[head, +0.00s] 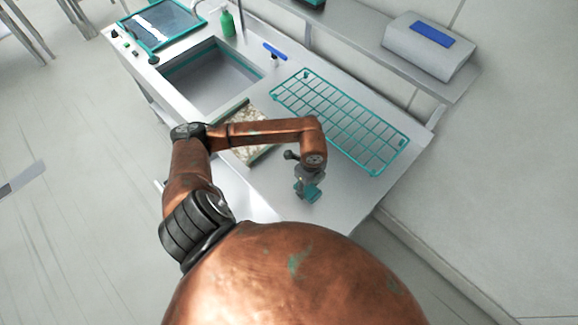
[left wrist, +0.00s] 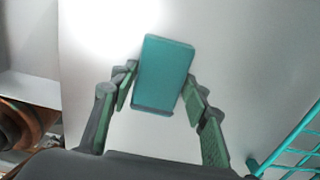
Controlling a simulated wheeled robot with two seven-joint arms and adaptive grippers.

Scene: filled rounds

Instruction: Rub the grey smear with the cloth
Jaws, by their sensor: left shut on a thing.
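My left gripper (head: 308,186) is over the bare counter, in front of the wire rack in the head view. In the left wrist view my left gripper (left wrist: 160,95) has its fingers on both sides of a teal block-like thing, which I take to be the cloth (left wrist: 165,72). The cloth also shows in the head view (head: 311,194), just below the gripper. I cannot tell whether it touches the counter. I see no grey smear in either view; the arm or cloth may hide it. My right gripper is not in view.
A teal wire rack (head: 340,118) stands right of the arm. A sink (head: 212,74), a green bottle (head: 228,24) and a blue-handled tool (head: 275,52) are farther back. A speckled board (head: 243,133) lies partly behind my arm. The counter (head: 345,190) is clear around the gripper.

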